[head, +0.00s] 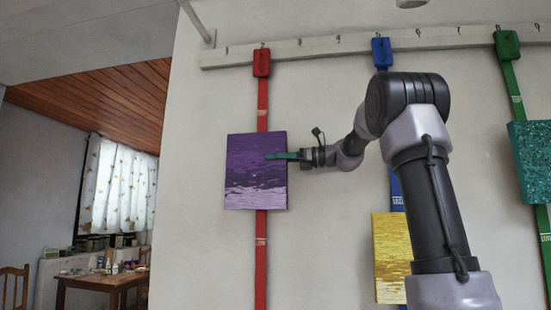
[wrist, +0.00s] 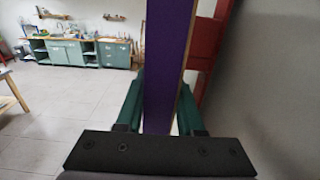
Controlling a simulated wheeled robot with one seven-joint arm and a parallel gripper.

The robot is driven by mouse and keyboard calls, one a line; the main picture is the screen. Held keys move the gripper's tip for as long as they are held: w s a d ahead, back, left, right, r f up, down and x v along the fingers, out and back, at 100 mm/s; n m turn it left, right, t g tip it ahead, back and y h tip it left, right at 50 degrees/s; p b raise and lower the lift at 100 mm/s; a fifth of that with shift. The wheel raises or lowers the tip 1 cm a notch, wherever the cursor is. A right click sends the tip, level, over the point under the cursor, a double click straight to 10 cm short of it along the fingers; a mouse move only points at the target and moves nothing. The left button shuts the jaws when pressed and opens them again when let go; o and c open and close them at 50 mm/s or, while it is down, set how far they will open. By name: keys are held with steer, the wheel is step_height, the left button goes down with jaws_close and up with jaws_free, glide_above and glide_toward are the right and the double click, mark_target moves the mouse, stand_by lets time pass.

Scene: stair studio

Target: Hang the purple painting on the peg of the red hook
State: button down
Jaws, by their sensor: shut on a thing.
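The purple painting (head: 256,185) is upright in front of the red strap of the red hook (head: 262,95), whose top block (head: 261,63) sits on the white rail. My gripper (head: 284,156) is shut on the painting's right edge, with one green finger across its face. In the wrist view the painting (wrist: 167,70) stands edge-on between the green fingers (wrist: 160,108), with red parts (wrist: 208,50) to its right, on the wall side. The peg is not visible, and I cannot tell whether the painting touches the hook.
A yellow painting (head: 391,255) hangs in front of the blue strap (head: 396,185), partly behind my arm. A teal painting (head: 532,160) hangs at the green strap (head: 513,85) on the right. A wooden table (head: 100,280) and chairs stand far left. Wall left of the painting is clear.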

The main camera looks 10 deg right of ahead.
steer(key=shift+f, duration=0.15)
stand_by(0.7)
steer(key=shift+c, duration=2.2)
jaws_free()
steer(key=v, duration=1.1)
steer(key=s+a+f+n+g+h, duration=0.1)
steer(key=s+a+f+n+h, duration=0.6)
steer(key=s+f, duration=0.55)
steer(key=s+d+f+n+h, duration=0.1)
steer(key=s+f+n+h, duration=0.2)
steer(key=s+f+n, duration=0.2)
steer(key=s+d+f+n+t+h, duration=0.1)
steer(key=s+f+n+h, duration=0.3)
steer(key=f, duration=0.8)
steer(key=s+n, duration=0.2)
steer(key=s, duration=0.1)
steer(key=shift+s+d+f+h, duration=0.2)
steer(key=shift+d+h, duration=0.1)
